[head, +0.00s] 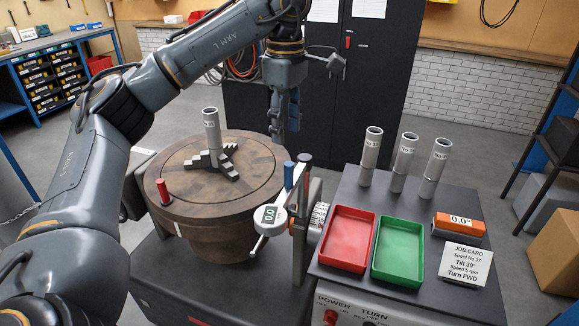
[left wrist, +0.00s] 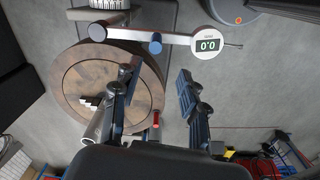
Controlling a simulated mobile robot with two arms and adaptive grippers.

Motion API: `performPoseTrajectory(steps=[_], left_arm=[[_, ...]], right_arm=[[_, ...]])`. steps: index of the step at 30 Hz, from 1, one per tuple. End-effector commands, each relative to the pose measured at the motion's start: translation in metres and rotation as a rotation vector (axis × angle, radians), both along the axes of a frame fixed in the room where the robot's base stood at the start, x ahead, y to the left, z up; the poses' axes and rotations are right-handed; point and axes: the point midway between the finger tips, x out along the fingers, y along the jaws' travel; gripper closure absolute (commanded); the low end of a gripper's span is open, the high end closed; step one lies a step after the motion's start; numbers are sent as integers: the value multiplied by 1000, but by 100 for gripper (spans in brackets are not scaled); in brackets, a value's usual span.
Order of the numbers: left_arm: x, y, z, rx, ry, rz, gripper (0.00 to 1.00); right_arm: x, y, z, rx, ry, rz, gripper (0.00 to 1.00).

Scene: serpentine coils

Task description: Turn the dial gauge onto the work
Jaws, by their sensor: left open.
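The dial gauge (head: 268,216) is a white round body with a "0.0" display, on a pale swing arm at the turntable's front right; it also shows in the left wrist view (left wrist: 208,44), off to one side of the table. A blue knob (head: 289,174) stands on the swing arm. The work, a grey steel tube (head: 212,130), stands upright in the jaw chuck (head: 216,160) on the brown round table (head: 180,195). My left gripper (head: 285,112) points down behind the table, apart from gauge and knob; its two fingers are spread and empty in the wrist view (left wrist: 160,100). My right gripper is out of view.
A red knob (head: 163,190) stands on the table's left rim. On the bench at right are a red tray (head: 347,239), a green tray (head: 398,250), three upright tubes (head: 404,160), an orange level (head: 459,225) and a job card (head: 468,264). A dark cabinet (head: 365,90) stands behind.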

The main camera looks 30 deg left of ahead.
Motion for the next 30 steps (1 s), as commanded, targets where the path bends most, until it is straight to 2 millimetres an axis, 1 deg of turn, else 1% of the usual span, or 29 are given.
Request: performPoseTrajectory(steps=[1,3,5,7,9,12,15,19,24,27,28,29,30], left_arm=[[-1,0,-16,1,8,-2,57],[-1,0,-29,2,7,0,57],[0,0,-40,1,6,1,57],[-1,0,-54,1,6,0,57],[0,0,-67,1,6,1,57],[0,0,-83,0,4,0,57],[0,-1,-94,-1,3,0,57],[0,-1,-102,-1,2,0,57],[1,-1,-104,-1,1,0,57],[1,-1,-104,-1,1,0,57],[1,-1,-104,-1,1,0,59],[1,-1,-104,-1,1,0,65],[1,-1,-104,-1,1,0,73]], right_arm=[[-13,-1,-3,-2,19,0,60],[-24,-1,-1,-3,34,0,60],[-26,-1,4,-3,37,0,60],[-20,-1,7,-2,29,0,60],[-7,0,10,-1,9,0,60],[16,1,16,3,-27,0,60],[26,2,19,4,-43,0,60],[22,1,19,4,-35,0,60],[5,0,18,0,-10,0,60],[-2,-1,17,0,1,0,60],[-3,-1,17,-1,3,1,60],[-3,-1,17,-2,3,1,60],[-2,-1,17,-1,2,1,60]])
